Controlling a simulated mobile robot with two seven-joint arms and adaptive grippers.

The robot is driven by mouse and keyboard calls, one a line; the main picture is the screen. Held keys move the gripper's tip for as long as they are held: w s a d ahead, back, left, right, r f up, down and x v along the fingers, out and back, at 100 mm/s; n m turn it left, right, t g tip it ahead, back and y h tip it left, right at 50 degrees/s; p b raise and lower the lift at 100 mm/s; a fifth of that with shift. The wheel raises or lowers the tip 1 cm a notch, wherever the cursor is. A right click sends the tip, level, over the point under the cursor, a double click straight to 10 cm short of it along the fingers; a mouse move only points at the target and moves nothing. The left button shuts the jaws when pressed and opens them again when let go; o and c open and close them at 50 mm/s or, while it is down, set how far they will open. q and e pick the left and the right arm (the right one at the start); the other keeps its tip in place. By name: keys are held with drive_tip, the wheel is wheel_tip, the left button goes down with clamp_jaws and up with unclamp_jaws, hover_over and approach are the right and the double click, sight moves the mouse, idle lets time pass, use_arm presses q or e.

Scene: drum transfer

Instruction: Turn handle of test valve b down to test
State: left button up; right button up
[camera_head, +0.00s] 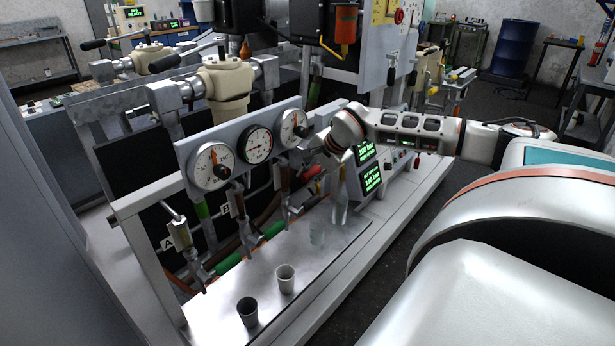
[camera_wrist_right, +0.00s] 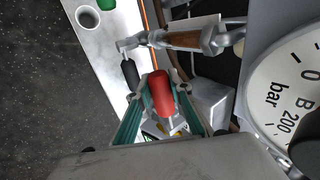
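A panel with three gauges (camera_head: 257,144) stands above test valves with plates lettered A (camera_head: 168,243) and B (camera_head: 226,211). My right gripper (camera_head: 338,185) is at the right end of this panel, partly hidden by its own wrist. In the right wrist view, a red handle (camera_wrist_right: 160,95) lies between the fingertips of my right gripper (camera_wrist_right: 163,98). Whether the fingers press on it is unclear. A gauge marked B (camera_wrist_right: 292,95) is beside it. The red handle also shows in the head view (camera_head: 312,174), left of the gripper. My left gripper is not in view.
A metal tray surface (camera_head: 325,255) lies below the valves with a dark cup (camera_head: 247,312) and a grey cup (camera_head: 285,278). Green-lit displays (camera_head: 371,180) are right of the gripper. Open floor lies in front.

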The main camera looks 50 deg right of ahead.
drive_tip(key=o, duration=0.3)
drive_tip(key=shift+f, duration=0.2)
drive_tip(key=shift+o, duration=0.2)
drive_tip(key=shift+r, duration=0.15)
drive_tip(key=shift+s+r, duration=0.15)
drive_tip(key=shift+r, duration=0.1)
drive_tip(key=v, duration=1.1)
drive_tip(key=shift+a+r, duration=0.1)
drive_tip(key=shift+a, duration=0.05)
